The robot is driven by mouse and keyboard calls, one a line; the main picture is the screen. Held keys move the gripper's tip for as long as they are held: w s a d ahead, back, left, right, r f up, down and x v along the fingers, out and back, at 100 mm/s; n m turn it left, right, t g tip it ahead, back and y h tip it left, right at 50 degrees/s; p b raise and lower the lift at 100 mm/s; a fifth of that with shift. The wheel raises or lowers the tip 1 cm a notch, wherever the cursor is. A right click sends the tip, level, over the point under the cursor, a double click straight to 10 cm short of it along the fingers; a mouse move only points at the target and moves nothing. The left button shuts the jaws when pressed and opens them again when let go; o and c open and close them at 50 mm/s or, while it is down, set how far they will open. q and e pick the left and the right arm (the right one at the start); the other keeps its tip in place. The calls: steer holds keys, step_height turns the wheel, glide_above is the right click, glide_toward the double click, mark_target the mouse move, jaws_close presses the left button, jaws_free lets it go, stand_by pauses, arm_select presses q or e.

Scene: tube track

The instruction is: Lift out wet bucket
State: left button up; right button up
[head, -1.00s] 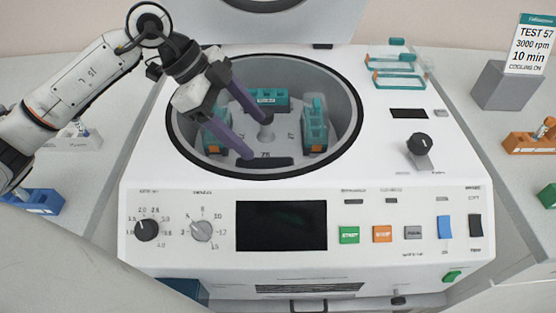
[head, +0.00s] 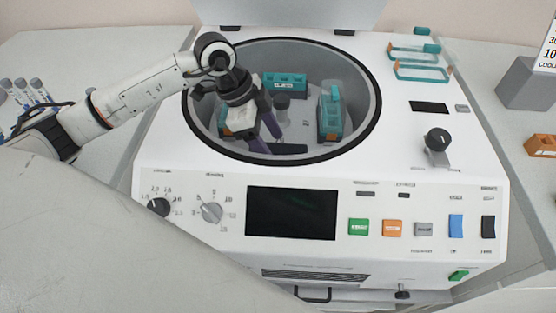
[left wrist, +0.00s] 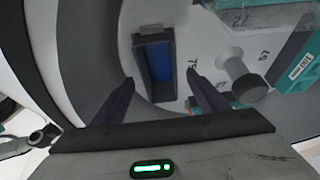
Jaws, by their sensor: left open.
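The open centrifuge (head: 150,215) has a round bowl holding several buckets on a rotor. A dark bucket (head: 290,149) sits at the front of the bowl, partly hidden by my gripper. In the left wrist view the dark bucket (left wrist: 140,90) is a narrow open box with a blue inside. Teal buckets sit at the back (head: 286,84), right (head: 331,115) and left of the bowl, the left one mostly behind my gripper. My left gripper (head: 268,142) is open, with its fingers inside the bowl above the dark bucket, one towards each side. Contact cannot be told. My right gripper is not visible.
The rotor hub (left wrist: 240,82) stands beside the right finger. The bowl rim (head: 376,95) surrounds the gripper. The raised lid (head: 290,12) is behind. Teal-framed parts (head: 420,72) lie on the centrifuge top at right. Tubes (head: 22,90) stand at far left.

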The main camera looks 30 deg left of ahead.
arm_select(q)
steer(key=shift+w+d+f, duration=0.1)
steer(key=shift+d+f, duration=0.1)
steer(key=shift+f, duration=0.45)
steer(key=shift+f, duration=0.25)
steer(key=c, duration=1.1)
steer(key=shift+r, duration=0.1)
steer(key=shift+r, duration=0.2)
step_height(320, 180, up, 10)
steer(key=shift+r, duration=0.1)
